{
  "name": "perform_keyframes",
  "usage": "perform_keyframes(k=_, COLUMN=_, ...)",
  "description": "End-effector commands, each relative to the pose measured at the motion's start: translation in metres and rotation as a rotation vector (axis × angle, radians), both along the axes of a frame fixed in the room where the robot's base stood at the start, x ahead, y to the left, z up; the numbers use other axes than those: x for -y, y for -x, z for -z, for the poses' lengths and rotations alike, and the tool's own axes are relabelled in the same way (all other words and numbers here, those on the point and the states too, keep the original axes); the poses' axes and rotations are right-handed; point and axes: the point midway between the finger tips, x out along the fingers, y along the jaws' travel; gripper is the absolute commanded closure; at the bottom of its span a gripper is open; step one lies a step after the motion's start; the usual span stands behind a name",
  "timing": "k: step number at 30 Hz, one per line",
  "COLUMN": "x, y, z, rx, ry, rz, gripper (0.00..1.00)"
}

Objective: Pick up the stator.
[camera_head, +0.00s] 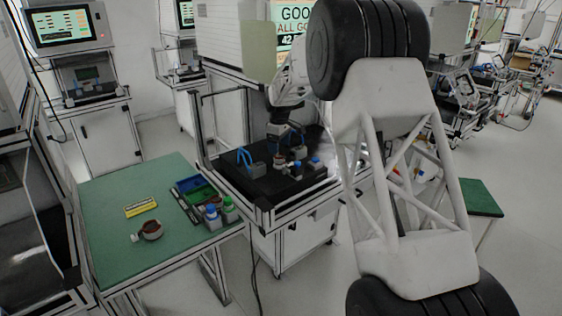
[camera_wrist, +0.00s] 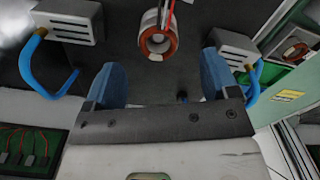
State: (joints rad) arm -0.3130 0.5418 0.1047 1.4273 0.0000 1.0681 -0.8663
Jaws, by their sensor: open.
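A stator (camera_wrist: 157,42), a white ring with copper windings and red wires, sits on the dark test fixture ahead of my gripper (camera_wrist: 162,72) in the wrist view. It lies between the lines of the two blue fingers but beyond their tips, apart from them. My gripper is open and empty. In the head view it hangs over the fixture, small and dark, and the stator below it (camera_head: 279,159) is partly hard to make out. A second stator (camera_head: 152,230) lies on the green table at the left; it also shows in the wrist view (camera_wrist: 296,50).
Grey clamp blocks with blue hoses flank the stator, one at left (camera_wrist: 68,22) and one at right (camera_wrist: 234,46). The green table (camera_head: 110,265) holds a yellow label (camera_head: 141,208), trays and small bottles (camera_head: 212,218). A metal frame surrounds the fixture.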

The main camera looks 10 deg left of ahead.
Motion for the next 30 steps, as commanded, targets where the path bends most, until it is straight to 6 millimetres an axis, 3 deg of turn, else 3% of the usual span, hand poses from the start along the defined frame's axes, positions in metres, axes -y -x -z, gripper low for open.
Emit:
perform_keyframes(k=17, x=0.0, y=0.0, z=0.013, rx=-0.001, ry=0.0, rz=0.001, gripper=0.2)
perform_keyframes(k=30, x=0.001, y=-0.002, z=0.057, rx=0.0, ry=0.0, rz=0.001, gripper=0.2)
